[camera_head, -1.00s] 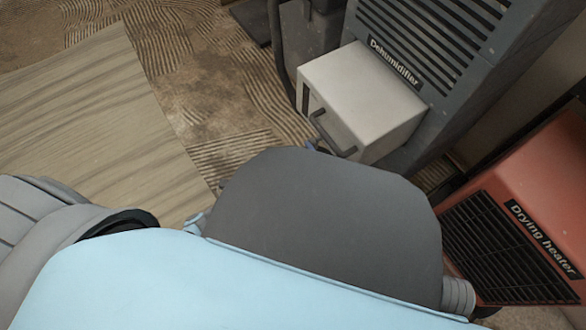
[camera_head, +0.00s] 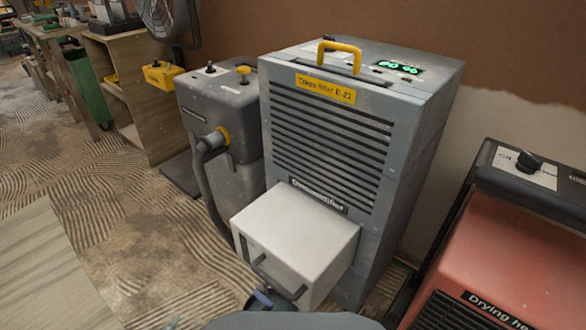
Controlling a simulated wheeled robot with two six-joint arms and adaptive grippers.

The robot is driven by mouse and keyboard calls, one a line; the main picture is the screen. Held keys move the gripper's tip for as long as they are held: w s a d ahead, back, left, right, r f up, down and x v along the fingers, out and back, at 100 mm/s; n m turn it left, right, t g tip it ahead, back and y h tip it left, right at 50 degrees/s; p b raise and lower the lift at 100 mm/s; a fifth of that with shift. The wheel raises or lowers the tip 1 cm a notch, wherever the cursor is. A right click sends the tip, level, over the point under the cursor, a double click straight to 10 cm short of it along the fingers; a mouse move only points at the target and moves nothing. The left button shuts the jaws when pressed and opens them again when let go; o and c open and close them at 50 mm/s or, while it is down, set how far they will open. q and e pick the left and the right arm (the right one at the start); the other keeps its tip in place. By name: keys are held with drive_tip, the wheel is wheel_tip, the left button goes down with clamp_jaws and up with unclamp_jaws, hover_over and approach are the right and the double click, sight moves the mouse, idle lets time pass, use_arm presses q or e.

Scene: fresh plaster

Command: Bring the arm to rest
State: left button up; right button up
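No gripper fingers can be made out in the head view. A small dark blue piece, which looks like part of one of my arms, shows at the bottom, close to the handle of the white box (camera_head: 300,240). I cannot tell which arm it is or whether it touches the handle. A sliver of light blue, likely also mine, shows at the bottom edge. My grey body covers the bottom middle. The white box juts out from the lower front of the grey dehumidifier (camera_head: 415,150).
A red drying heater (camera_head: 500,250) stands close on the right. A grey machine with a hose (camera_head: 225,110) stands left of the dehumidifier. A wooden board (camera_head: 45,275) is at lower left. Shelves (camera_head: 120,90) and a fan (camera_head: 165,15) are behind. Combed floor lies open at left.

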use_arm(q)
drive_tip(key=s+d+r+n+g+h, duration=0.1)
drive_tip(key=s+d+r+n+g, duration=0.2)
drive_tip(key=s, duration=0.5)
drive_tip(key=s+d+r+n+g+h, duration=0.1)
drive_tip(key=s+d+n+g, duration=0.35)
drive_tip(key=s, duration=0.35)
drive_tip(key=s+a+r+p, duration=0.2)
drive_tip(key=s+p, duration=0.6)
drive_tip(key=p, duration=0.8)
drive_tip(key=s+a+r+g+p, duration=0.1)
drive_tip(key=s+r+p, duration=0.5)
drive_tip(key=p, duration=1)
drive_tip(key=shift+s+a+y, duration=0.3)
drive_tip(key=shift+s+a, duration=0.2)
drive_tip(key=shift+s, duration=0.6)
use_arm(e)
drive_tip(key=s+d+r, duration=0.1)
drive_tip(key=s+r, duration=0.3)
drive_tip(key=s, duration=0.3)
drive_tip(key=s+d+r+g, duration=0.1)
drive_tip(key=s+r, duration=0.3)
drive_tip(key=s, duration=0.4)
drive_tip(key=shift+s+d+r+g, duration=0.15)
drive_tip(key=shift+s+d+g, duration=0.15)
drive_tip(key=shift+d, duration=0.15)
use_arm(q)
drive_tip(key=shift+r+n, duration=0.1)
drive_tip(key=shift+n, duration=0.15)
